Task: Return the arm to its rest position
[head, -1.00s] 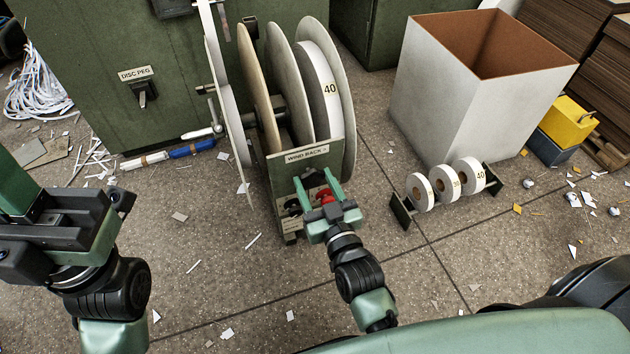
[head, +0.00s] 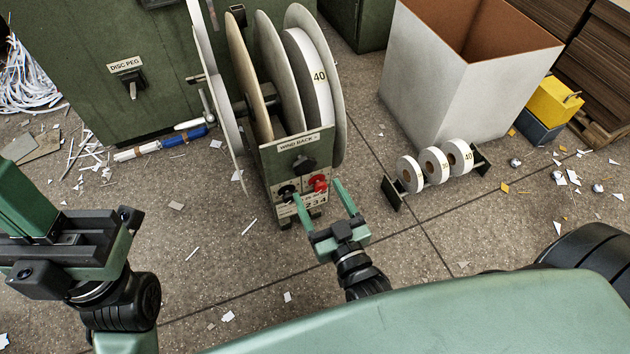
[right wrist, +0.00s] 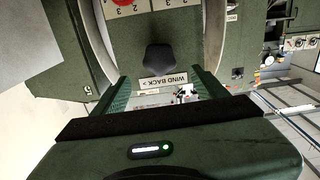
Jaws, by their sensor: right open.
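My right gripper (head: 318,192) is open and empty, its two green fingers spread in front of the wind-back panel (head: 296,156). The panel's black knob (head: 304,164), red knob (head: 319,183) and number strip show beyond the fingertips. In the right wrist view the open fingers (right wrist: 160,92) frame the "WIND BACK" label (right wrist: 163,80) and the black knob (right wrist: 159,58), with nothing held between them. My left arm's green and black end (head: 62,245) is at the left edge; its fingertips are not clear.
Large discs (head: 311,75) stand above the panel. A rack of small rolls (head: 434,168) and a white bin (head: 440,85) stand to the right. A green cabinet (head: 95,60) is at the back left. Open floor with paper scraps lies between my arms.

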